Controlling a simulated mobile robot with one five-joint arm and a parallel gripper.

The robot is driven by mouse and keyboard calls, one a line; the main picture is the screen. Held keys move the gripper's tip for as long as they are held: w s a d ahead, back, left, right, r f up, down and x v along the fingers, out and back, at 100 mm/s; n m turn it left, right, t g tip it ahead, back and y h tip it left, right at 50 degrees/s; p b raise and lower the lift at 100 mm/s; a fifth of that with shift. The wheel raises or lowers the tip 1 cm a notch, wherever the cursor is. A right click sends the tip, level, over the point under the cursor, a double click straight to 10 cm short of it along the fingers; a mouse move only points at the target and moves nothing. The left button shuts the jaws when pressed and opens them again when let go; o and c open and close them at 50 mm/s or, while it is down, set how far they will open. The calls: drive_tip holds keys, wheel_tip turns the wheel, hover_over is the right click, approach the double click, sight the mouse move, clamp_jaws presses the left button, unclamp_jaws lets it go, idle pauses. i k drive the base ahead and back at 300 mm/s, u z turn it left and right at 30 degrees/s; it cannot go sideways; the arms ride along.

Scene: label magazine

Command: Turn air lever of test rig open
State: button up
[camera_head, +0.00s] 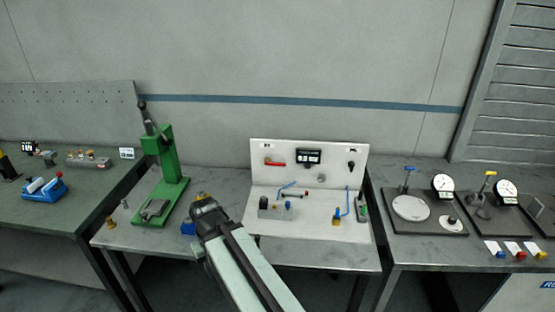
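The test rig appears to be the white upright panel with a white base (336,180) on the middle table. A red lever (275,162) lies about level at the panel's upper left; it may be the air lever. A black handle or knob (351,166) is at the panel's upper right. My gripper (201,197) is left of the rig, above the table and apart from the panel. Its fingers are small and dark, so I cannot see whether they are open or shut. I see nothing clearly held.
A green press (166,170) stands left of my gripper, with a blue block (188,228) close by. Blue tubes (287,186) and small fittings occupy the rig's base. The right bench (430,252) carries dial gauges. Bare table lies in front of the rig.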

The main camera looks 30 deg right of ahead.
sight(267, 162)
drive_tip(key=u, duration=0.05)
drive_tip(key=i, duration=1.15)
drive_tip(key=u, duration=0.05)
